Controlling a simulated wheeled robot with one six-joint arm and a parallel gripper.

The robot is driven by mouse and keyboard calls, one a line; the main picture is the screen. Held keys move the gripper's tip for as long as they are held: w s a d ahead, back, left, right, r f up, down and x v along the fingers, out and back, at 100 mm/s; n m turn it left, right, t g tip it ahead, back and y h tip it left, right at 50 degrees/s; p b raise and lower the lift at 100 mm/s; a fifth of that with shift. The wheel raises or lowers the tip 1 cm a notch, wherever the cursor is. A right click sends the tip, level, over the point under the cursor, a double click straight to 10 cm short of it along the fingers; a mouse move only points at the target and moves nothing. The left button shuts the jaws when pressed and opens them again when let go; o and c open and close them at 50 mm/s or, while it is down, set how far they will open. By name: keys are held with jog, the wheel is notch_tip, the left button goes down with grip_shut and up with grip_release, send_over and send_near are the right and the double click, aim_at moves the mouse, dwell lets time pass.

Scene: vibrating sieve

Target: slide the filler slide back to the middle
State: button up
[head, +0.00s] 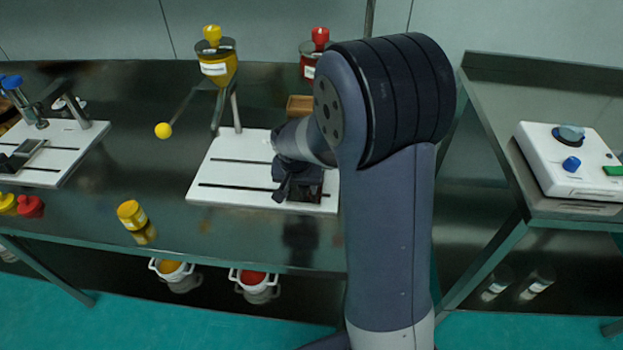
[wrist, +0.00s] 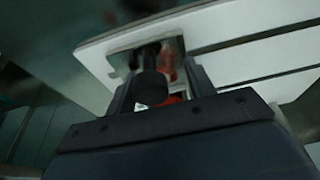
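The filler's white base plate (head: 235,172) lies on the dark bench, with long dark slots across it. The slide (wrist: 177,46) shows in the wrist view as a metal plate with a dark round knob (wrist: 152,88) standing on it, close to one end of the white plate. My gripper (head: 291,186) is low over the right end of the white plate in the head view and hides most of the slide. In the wrist view my gripper's fingers (wrist: 160,88) stand apart on either side of the knob, with a gap visible on the right. Something red shows behind the knob.
A yellow hopper (head: 217,68) and a lever with a yellow ball (head: 163,130) stand behind and left of the plate. A red-capped hopper (head: 314,52) stands behind my arm.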

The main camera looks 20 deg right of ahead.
jog(key=shift+w+a+b, duration=0.1)
jog(key=shift+w+a, duration=0.6)
jog(key=shift+a, duration=0.95)
jog(key=shift+w+a+b, duration=0.15)
jog(key=shift+w+a, duration=0.5)
jog(key=shift+a, duration=1)
jog(key=shift+w+a+b, duration=0.1)
jog(key=shift+w+a, duration=0.6)
jog(key=shift+a, duration=0.95)
jog(key=o, duration=1.1)
jog(key=p+v, duration=0.5)
jog(key=v, duration=0.4)
jog(key=shift+f, duration=0.15)
